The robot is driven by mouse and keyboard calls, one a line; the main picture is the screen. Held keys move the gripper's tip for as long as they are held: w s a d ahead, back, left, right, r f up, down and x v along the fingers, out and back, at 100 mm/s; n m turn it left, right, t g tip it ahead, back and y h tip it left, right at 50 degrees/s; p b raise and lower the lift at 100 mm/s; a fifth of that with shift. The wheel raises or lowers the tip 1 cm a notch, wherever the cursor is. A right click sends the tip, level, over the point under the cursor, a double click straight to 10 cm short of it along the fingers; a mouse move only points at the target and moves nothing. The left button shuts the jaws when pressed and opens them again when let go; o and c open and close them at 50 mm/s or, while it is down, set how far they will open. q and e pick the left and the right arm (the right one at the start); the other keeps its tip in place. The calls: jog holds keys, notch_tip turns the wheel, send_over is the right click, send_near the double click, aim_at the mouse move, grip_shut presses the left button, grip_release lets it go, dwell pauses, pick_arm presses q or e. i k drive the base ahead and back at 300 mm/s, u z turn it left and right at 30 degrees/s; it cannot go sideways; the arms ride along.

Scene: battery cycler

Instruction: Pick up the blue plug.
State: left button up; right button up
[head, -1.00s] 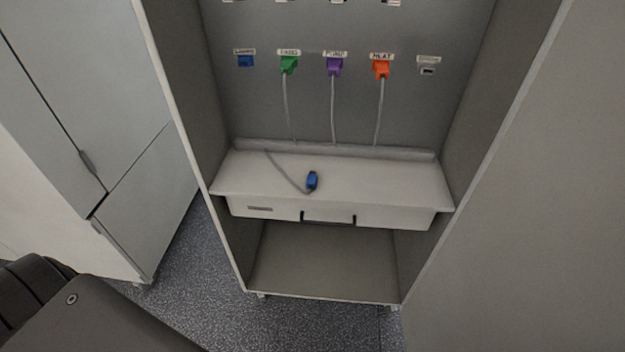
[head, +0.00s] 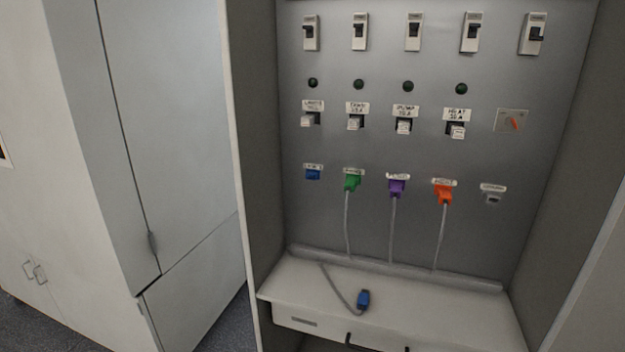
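The blue plug (head: 363,299) lies on the white shelf (head: 440,307) below the panel in the head view. A grey cable (head: 339,287) runs from it back to the rear of the shelf. A blue socket (head: 313,175) sits at the left end of the panel's lower row, with no cable on it. Neither of my grippers shows in the head view.
Green (head: 352,183), purple (head: 397,188) and orange (head: 443,194) plugs sit in the panel with cables hanging down. Breakers and switches fill the panel above. The cabinet's side walls (head: 258,150) flank the shelf. A grey cabinet (head: 180,130) stands left.

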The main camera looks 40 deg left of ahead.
aim_at(363, 298)
jog(key=k, duration=0.5)
jog(key=u, duration=0.8)
jog(key=i, duration=0.8)
jog(key=z, duration=0.05)
